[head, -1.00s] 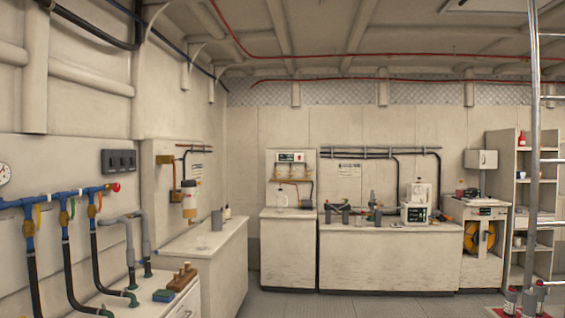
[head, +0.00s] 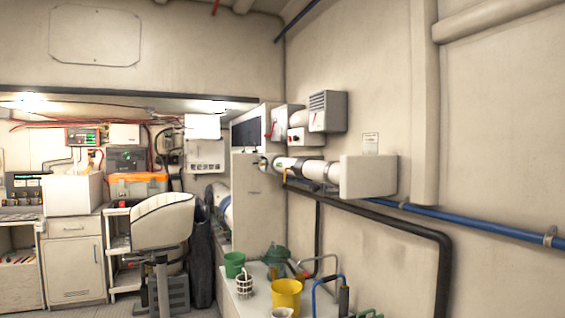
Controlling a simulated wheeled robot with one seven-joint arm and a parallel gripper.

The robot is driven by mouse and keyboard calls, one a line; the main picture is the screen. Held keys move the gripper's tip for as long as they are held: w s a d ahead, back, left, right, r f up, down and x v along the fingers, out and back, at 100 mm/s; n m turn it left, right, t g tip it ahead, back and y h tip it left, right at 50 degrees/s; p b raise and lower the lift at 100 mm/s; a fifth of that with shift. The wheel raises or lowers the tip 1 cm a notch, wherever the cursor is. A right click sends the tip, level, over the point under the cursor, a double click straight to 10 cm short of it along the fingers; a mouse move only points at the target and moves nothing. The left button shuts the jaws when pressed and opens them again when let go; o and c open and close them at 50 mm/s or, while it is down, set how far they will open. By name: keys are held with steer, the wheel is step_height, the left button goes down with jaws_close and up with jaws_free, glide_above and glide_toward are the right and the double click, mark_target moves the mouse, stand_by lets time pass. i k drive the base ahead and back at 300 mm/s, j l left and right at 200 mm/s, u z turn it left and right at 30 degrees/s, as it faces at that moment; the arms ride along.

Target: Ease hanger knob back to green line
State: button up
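I cannot make out a hanger knob or a green line in the head view. A control box with a small red knob (head: 292,138) is on the right-hand wall, but I cannot tell whether it has any link to the hanger. A long white cylinder (head: 305,167) runs along the same wall below the boxes. My gripper is not in view.
A low white counter (head: 236,306) holds a green bucket (head: 234,264), a yellow bucket (head: 286,296) and hand tools. A padded seat (head: 162,220) stands to its left. An orange-topped case (head: 139,184) is behind the seat. A blue pipe (head: 470,223) runs along the right wall.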

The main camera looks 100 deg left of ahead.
mark_target(313, 187)
steer(key=u, duration=1.7)
steer(key=j+z, duration=0.25)
steer(key=z, duration=0.25)
steer(key=i+j+z, duration=0.1)
steer(key=j+z, duration=0.15)
steer(key=j, duration=0.6)
steer(key=j+z, duration=0.3)
steer(key=j, duration=0.55)
